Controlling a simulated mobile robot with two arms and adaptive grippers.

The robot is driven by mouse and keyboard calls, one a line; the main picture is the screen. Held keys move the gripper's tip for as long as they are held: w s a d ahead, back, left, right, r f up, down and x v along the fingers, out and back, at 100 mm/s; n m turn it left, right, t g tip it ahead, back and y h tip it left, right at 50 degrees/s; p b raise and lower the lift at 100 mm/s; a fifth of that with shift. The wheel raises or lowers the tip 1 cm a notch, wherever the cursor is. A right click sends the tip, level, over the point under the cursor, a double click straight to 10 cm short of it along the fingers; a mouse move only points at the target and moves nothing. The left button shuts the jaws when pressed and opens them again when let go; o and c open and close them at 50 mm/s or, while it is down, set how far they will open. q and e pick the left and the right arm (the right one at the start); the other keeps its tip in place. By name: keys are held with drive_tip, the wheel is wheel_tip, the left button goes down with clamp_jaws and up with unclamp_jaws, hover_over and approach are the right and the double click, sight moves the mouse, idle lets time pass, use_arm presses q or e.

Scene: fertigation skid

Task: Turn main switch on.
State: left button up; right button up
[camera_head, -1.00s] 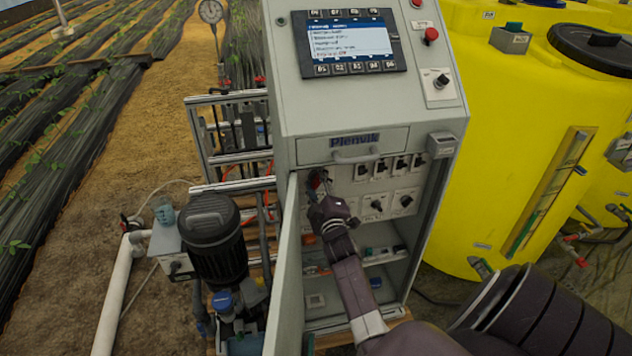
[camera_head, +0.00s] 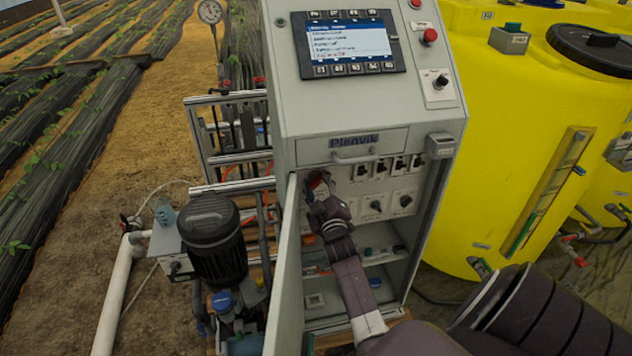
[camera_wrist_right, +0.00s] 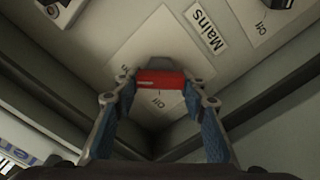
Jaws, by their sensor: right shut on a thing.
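The main switch is a red handle (camera_wrist_right: 160,79) on a light plate with a "Mains" label (camera_wrist_right: 206,30) beside it in the right wrist view. In the head view a bit of its red (camera_head: 316,181) shows at the upper left inside the open cabinet. My right gripper (camera_wrist_right: 162,88) is shut on the red handle, with one blue-padded finger at each end of it. In the head view my right gripper (camera_head: 320,193) hides most of the switch. An upside-down "Off" mark shows on the plate near the handle. My left gripper is out of view.
The cabinet door (camera_head: 288,270) stands open left of my right arm. Several small switches (camera_head: 388,168) and rotary knobs (camera_head: 376,206) sit right of the gripper. A pump motor (camera_head: 212,238) stands left, a yellow tank (camera_head: 530,130) right.

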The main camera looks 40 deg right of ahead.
drive_tip(key=o, duration=0.9)
drive_tip(key=shift+f, duration=0.2)
drive_tip(key=shift+o, duration=1.3)
drive_tip(key=shift+r, duration=0.15)
drive_tip(key=v, duration=1.2)
